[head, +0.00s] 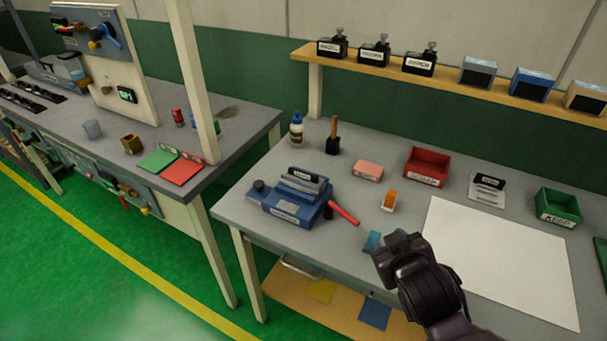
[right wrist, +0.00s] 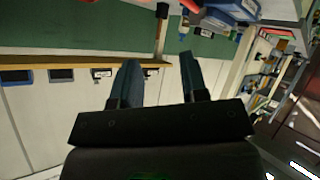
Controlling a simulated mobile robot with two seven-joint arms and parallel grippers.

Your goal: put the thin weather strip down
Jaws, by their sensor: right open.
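My right gripper (head: 380,240) is over the front edge of the right-hand workbench (head: 300,240), left of the white sheet. In the right wrist view its two blue-grey fingers stand apart with nothing between them (right wrist: 160,75). I cannot make out a thin weather strip in either view. My left gripper is not in view.
A blue vise (head: 290,205) with a red handle stands left of my right gripper. A white sheet (head: 500,260) lies bare on the bench. A red bin (head: 427,165) and a green bin (head: 558,205) stand behind it. A shelf (head: 450,75) holds several boxes.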

